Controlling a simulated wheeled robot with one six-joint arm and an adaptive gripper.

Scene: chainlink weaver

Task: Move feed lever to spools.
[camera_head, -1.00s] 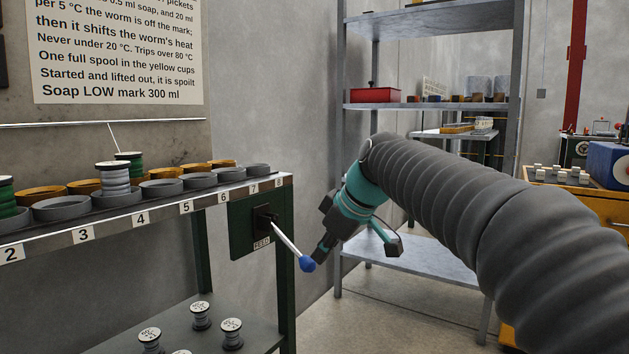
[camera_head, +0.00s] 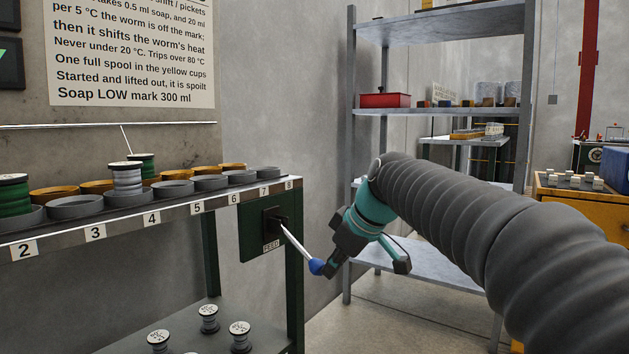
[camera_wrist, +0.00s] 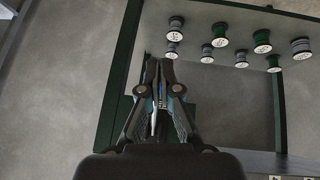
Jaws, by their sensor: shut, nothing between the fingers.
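The feed lever has a white shaft (camera_head: 295,243) and a blue knob (camera_head: 316,267). It slants down and to the right from a dark block on a green panel marked FEED (camera_head: 254,235). My gripper (camera_head: 329,268) is shut and empty, its tip right beside the knob on its right; I cannot tell whether they touch. In the wrist view my gripper (camera_wrist: 160,66) has its fingers together, with a little blue showing around them; the lever is mostly hidden there. White and green spools stand in cups on the bench, including a white spool (camera_head: 127,178).
Numbered grey cups (camera_head: 76,207) line the bench front, with yellow cups (camera_head: 53,194) behind. Several spools (camera_head: 208,319) stand on the lower shelf, also seen in the wrist view (camera_wrist: 262,41). A metal rack (camera_head: 352,150) stands behind my arm. Open floor lies below my gripper.

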